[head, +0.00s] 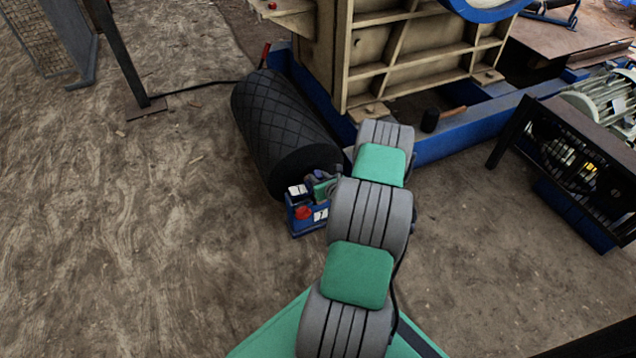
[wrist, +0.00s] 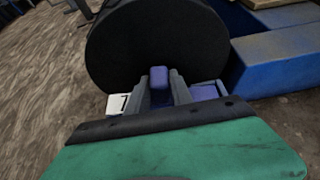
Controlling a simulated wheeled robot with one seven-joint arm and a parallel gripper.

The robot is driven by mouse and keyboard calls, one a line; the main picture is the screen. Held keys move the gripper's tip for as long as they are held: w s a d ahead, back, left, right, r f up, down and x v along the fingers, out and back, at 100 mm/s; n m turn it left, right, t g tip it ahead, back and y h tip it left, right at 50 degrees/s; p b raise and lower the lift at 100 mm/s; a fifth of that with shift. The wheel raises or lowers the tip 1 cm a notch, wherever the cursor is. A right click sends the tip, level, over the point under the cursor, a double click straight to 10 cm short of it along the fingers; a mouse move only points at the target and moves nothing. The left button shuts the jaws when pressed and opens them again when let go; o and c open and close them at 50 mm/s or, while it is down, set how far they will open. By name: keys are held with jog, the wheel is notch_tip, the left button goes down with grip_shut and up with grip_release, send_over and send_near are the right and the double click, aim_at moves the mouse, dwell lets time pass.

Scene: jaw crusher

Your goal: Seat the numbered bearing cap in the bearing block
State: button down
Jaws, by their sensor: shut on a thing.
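A small blue block (head: 305,222), which looks like the bearing block, sits on the ground beside the black roller's near end. It carries a red round part (head: 303,213) and a white label (head: 321,214). My gripper (head: 316,180) is directly above and behind it. In the wrist view my gripper (wrist: 160,90) is shut on a blue-purple piece (wrist: 160,78), likely the bearing cap.
The black ribbed roller (head: 285,125) lies close behind the block and fills the top of the wrist view. The tan ribbed crusher body (head: 420,50) on a blue frame (head: 440,142) stands behind. Bare ground is open to the left. Dark machinery (head: 570,150) stands at right.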

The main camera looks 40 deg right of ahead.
jog(key=shift+s+a+f, duration=0.15)
jog(key=shift+a+f, duration=0.3)
jog(key=c, duration=1.2)
grip_release()
jog(key=shift+s+a+f, duration=0.1)
jog(key=shift+a+f, duration=0.1)
jog(key=d+r+p+v, duration=0.1)
jog(key=p+v, duration=0.3)
jog(key=v, duration=0.8)
jog(key=w+a+r+n+g+y, duration=0.2)
jog(key=w+a+r+n+y, duration=0.15)
jog(key=a+r+n, duration=0.45)
jog(key=w+a+r+n+g+y, duration=0.25)
jog(key=w+a+r+n, duration=0.2)
jog(key=a+n, duration=0.7)
jog(key=s+a+r+n+g+h, duration=0.1)
jog(key=s+a+r+n+g, duration=0.1)
jog(key=s+a+r+n, duration=0.5)
jog(key=s+a+r+n+g+h, duration=0.1)
jog(key=s+a+r+n+g, duration=0.2)
jog(key=s+a+r+n, duration=0.3)
jog(key=s+r+n, duration=0.1)
jog(key=s+n, duration=0.3)
jog(key=n, duration=0.2)
jog(key=shift+a+r+n, duration=0.35)
jog(key=shift+a, duration=0.05)
